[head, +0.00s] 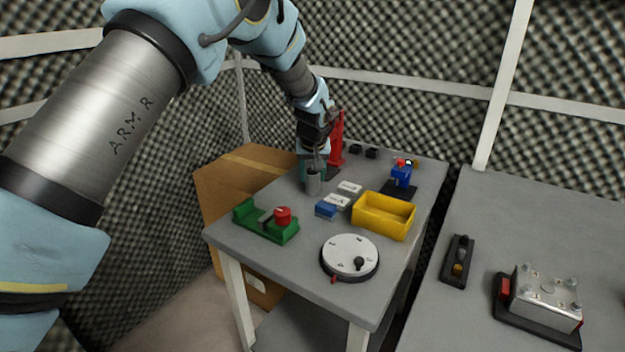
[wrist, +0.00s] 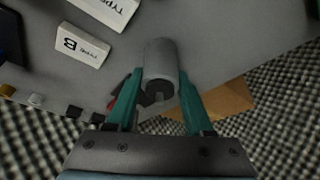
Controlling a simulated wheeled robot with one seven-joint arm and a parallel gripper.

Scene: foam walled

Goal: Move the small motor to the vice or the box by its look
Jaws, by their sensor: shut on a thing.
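The small motor is a plain grey cylinder (wrist: 160,62), held between the teal fingers of my gripper (wrist: 158,92). In the head view, the motor (head: 313,186) hangs below my gripper (head: 313,170) near the table's left rear; I cannot tell whether it touches the table. A blue device like a vice (head: 401,177) stands on a dark plate at the table's right rear. An open yellow box (head: 384,228) sits at the right of the table, apart from my gripper. Two white label blocks lie near the motor; one reads TYPE B (wrist: 82,46).
A red upright press (head: 338,138) stands just behind my gripper. A green fixture with a red knob (head: 283,215), a small blue block (head: 325,210) and a round white dial (head: 349,254) occupy the front. A second table (head: 560,230) is to the right, across a gap.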

